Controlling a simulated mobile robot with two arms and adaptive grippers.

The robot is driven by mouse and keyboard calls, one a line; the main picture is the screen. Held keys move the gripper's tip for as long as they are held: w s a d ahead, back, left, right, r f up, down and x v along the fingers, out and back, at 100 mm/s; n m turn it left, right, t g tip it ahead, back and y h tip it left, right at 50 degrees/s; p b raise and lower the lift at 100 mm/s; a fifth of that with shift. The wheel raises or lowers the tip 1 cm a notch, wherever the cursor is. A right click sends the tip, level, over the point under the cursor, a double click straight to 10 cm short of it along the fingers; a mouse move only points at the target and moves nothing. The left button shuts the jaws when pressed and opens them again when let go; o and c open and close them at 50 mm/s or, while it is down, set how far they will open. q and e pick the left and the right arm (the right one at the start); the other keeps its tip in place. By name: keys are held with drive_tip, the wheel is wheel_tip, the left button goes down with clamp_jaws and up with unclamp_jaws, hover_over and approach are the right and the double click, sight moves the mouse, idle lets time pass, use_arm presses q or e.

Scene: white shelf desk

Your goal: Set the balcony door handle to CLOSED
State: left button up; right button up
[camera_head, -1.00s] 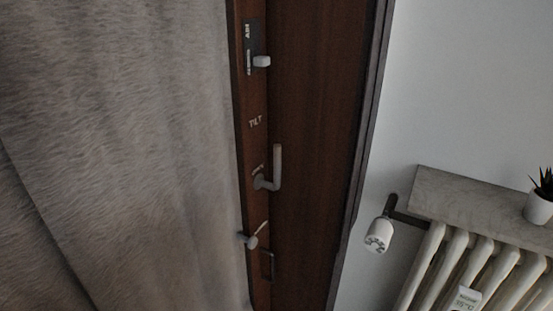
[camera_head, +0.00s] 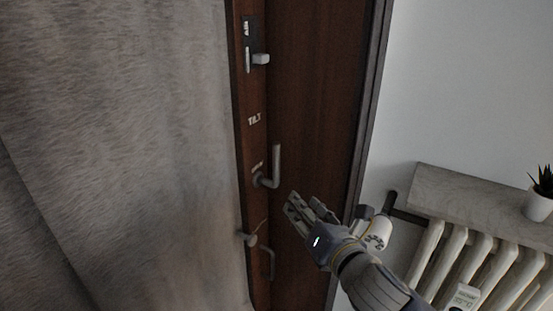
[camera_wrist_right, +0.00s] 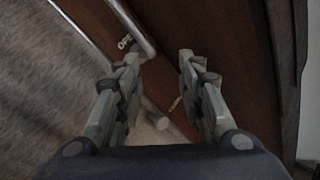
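The balcony door handle (camera_head: 275,168) is a grey lever on the dark brown door. Its lever points upward in the head view. A small label beside its base reads OPEN in the right wrist view (camera_wrist_right: 126,42), and a TILT label (camera_head: 254,120) sits above. My right gripper (camera_head: 302,206) is to the lower right of the handle, apart from it. In the right wrist view its two fingers (camera_wrist_right: 158,62) are spread with nothing held between them. Part of the handle (camera_wrist_right: 138,30) shows beyond the fingertips. My left gripper is not in view.
A latch (camera_head: 260,59) sits higher on the door, and a round knob (camera_head: 249,240) below the handle. A grey curtain (camera_head: 110,140) hangs at left. A radiator (camera_head: 455,262) under a stone sill (camera_head: 455,200) with a potted plant (camera_head: 541,200) stands at right.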

sight(278, 161)
wheel_tip(278, 161, up, 6)
drive_tip(key=w+a+n+t+y, duration=0.1)
drive_tip(key=w+n+y, duration=0.1)
drive_tip(key=n, duration=0.5)
drive_tip(key=p+x, duration=0.2)
drive_tip(key=x, duration=0.8)
drive_tip(key=shift+w+a+f, duration=0.15)
drive_tip(key=shift+w+a, duration=0.05)
drive_tip(key=shift+w, duration=0.1)
drive_tip(key=shift+c, duration=0.2)
clamp_jaws()
